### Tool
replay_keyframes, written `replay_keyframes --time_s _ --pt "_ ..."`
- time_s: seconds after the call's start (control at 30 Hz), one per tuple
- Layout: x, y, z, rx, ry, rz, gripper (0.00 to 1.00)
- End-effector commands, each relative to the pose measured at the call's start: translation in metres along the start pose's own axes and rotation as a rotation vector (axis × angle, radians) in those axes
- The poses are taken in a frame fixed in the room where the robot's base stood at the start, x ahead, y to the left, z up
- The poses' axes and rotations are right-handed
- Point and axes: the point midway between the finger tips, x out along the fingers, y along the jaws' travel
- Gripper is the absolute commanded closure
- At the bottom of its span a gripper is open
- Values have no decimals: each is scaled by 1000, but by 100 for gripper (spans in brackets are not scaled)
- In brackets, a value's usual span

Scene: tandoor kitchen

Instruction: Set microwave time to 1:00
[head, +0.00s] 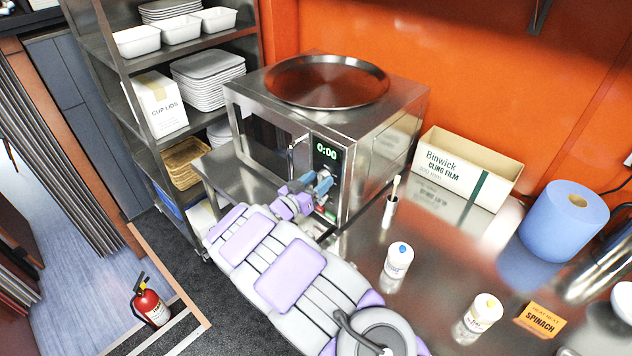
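The steel microwave (362,137) stands on the steel counter against the orange wall, its front facing lower left. Its display (327,153) reads 0:00 in green digits. My gripper (322,181) is at the control panel just below the display, at the right side of the microwave front. It hides most of the buttons. The fingertips are small and partly covered by my own arm, so I cannot tell whether they touch the panel or whether they are open or shut. The microwave door (266,141) with its dark window looks closed.
A round steel tray (327,80) lies on the microwave. To its right are a cling film box (465,168), a blue paper roll (564,221), a brush in a holder (391,205) and white-labelled jars (398,261). A shelf rack (118,84) stands left.

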Motion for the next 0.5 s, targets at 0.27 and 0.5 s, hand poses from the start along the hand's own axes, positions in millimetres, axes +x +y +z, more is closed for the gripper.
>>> replay_keyframes --time_s 0.27,0.5 --pt "0 0 0 0 0 -1 72" --pt "0 -2 0 0 1 -2 90"
